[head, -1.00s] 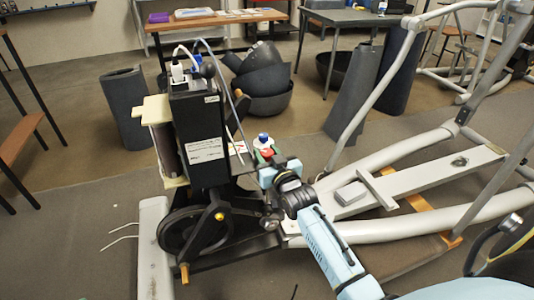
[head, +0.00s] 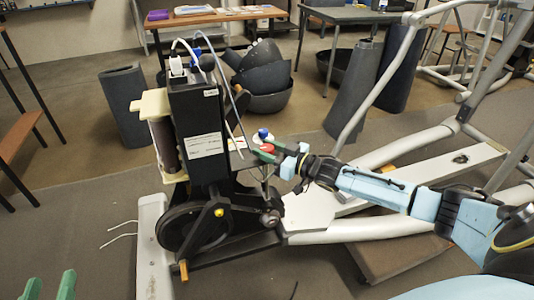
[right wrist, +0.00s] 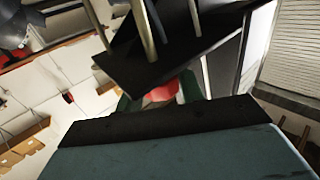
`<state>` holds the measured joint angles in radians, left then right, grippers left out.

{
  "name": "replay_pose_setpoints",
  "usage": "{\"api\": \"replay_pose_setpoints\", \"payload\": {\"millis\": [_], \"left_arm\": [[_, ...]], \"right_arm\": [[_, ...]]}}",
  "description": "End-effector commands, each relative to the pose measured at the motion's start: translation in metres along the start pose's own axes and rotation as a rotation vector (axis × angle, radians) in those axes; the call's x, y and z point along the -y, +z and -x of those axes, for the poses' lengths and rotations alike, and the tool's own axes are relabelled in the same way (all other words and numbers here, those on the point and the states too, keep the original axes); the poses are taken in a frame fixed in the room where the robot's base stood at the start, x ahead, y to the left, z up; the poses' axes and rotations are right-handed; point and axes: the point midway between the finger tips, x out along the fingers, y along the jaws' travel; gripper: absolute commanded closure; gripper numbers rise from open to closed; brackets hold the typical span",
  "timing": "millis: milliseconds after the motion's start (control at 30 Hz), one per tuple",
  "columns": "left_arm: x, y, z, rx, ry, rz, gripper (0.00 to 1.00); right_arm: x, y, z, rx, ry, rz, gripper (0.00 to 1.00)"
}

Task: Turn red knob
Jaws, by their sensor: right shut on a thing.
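The right wrist view shows the red knob (right wrist: 162,92) between the green fingers, partly hidden by the dark gripper body. My left gripper (head: 50,288) shows only as two green fingertips at the bottom left edge, spread apart with nothing visible between them.
A blue-and-white capped item (head: 262,134) stands just behind the knob. Cables (head: 222,62) rise from the machine's top. The black wheel (head: 195,230) and grey rails (head: 370,228) lie below and right. Dark bowls (head: 262,80) stand behind.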

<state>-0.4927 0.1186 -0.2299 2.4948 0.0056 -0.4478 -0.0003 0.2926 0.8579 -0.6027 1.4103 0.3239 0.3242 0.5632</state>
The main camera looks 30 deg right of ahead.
Motion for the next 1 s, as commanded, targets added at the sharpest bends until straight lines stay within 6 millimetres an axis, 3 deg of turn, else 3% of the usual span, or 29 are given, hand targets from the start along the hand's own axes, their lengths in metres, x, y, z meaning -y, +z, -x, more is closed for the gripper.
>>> {"api": "replay_pose_setpoints", "payload": {"millis": [200, 400, 933, 967, 1000], "left_arm": [[-0.007, -0.034, 0.002, -0.22, 0.018, 0.008, 0.64], [-0.01, -0.053, 0.006, -0.332, 0.026, 0.014, 0.64], [-0.011, -0.06, 0.008, -0.374, 0.029, 0.016, 0.64], [-0.011, -0.06, 0.008, -0.373, 0.029, 0.016, 0.64], [-0.011, -0.06, 0.008, -0.373, 0.029, 0.016, 0.64]], "right_arm": [[-0.001, 0.001, 0.0, 0.002, -0.076, 0.005, 0.85], [-0.001, 0.0, 0.0, 0.001, -0.116, 0.003, 0.85], [0.0, -0.001, -0.001, -0.001, -0.131, 0.003, 0.85], [0.0, -0.001, -0.001, -0.002, -0.131, 0.003, 0.6], [0.0, -0.001, -0.001, -0.002, -0.131, 0.003, 0.55]]}}
